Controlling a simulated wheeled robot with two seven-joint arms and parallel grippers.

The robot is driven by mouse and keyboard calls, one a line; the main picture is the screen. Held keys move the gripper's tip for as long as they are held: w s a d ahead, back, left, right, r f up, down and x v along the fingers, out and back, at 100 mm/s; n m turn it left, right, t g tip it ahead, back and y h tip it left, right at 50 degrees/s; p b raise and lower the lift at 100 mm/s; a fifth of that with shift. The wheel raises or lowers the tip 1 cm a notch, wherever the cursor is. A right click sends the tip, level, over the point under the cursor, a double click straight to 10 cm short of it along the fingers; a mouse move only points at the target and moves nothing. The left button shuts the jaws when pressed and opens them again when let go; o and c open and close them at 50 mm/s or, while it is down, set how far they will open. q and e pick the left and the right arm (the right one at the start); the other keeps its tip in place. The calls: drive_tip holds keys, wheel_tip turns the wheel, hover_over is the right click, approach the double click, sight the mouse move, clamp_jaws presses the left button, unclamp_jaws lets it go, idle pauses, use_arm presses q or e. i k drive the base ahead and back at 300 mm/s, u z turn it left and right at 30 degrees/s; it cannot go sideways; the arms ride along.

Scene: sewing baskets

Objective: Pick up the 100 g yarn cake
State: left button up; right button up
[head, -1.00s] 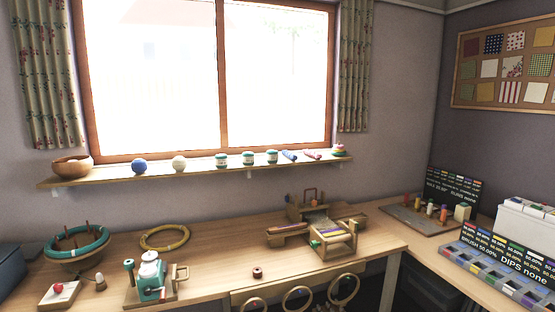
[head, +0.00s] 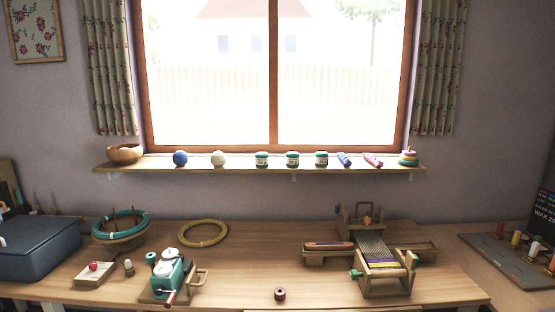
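Three squat teal yarn cakes with white label bands stand upright in a row on the window shelf: a left one (head: 262,160), a middle one (head: 292,160) and a right one (head: 321,159). The labels are too small to read, so I cannot tell which is the 100 g one. Left of them on the shelf are a blue ball (head: 180,158) and a cream ball (head: 218,159). Right of them lie a blue skein (head: 344,160) and a pink skein (head: 373,160). Neither of my grippers shows in the head view.
The shelf (head: 240,170) also holds a wooden bowl (head: 125,153) and a multicoloured stack (head: 408,158). On the table below stand a teal winder (head: 168,273), a small loom (head: 375,265), a brown spool (head: 280,294) and a yellow ring (head: 203,233). The table's middle is mostly clear.

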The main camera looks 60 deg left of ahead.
sight(262, 158)
drive_tip(key=u, duration=0.55)
drive_tip(key=i, duration=0.95)
drive_tip(key=u, duration=0.75)
